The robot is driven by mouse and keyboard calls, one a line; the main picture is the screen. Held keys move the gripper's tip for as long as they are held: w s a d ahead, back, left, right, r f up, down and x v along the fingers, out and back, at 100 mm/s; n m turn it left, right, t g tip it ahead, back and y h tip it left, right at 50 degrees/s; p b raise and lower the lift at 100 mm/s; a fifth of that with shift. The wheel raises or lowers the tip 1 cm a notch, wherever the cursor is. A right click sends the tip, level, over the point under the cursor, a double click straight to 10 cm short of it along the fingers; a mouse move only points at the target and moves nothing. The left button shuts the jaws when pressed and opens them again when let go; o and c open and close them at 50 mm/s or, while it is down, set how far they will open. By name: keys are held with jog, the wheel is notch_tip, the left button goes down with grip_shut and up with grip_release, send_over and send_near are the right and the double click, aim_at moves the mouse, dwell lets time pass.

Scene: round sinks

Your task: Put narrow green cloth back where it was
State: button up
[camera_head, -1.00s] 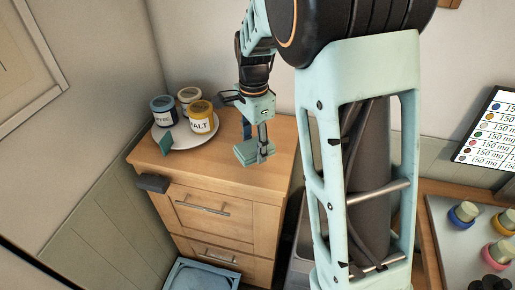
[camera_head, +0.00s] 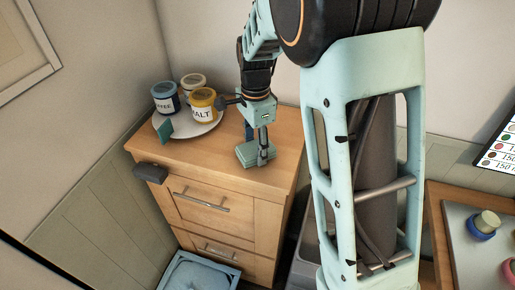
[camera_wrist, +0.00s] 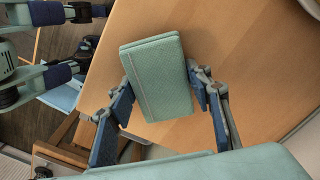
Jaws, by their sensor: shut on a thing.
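The narrow green cloth (camera_head: 254,157) is a folded, flat pad near the right part of the wooden cabinet top (camera_head: 222,170). In the wrist view the cloth (camera_wrist: 160,80) shows a stitched line along one side. My gripper (camera_head: 263,152) points down at the cloth. In the wrist view its two fingers (camera_wrist: 163,98) are on either side of the cloth and shut on it. The cloth is at or just above the wood; I cannot tell if it touches.
A round plate (camera_head: 195,135) left of the gripper holds a blue jar (camera_head: 166,98), a yellow salt jar (camera_head: 202,104), another jar (camera_head: 193,82) and a small green piece (camera_head: 165,129). A dark block (camera_head: 150,173) sits at the cabinet's front left edge. The front middle of the top is clear.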

aim_at(256, 147)
jog(key=shift+f, duration=0.15)
jog(key=o, duration=1)
notch_tip(256, 147, up, 12)
jog(key=shift+r, duration=0.2)
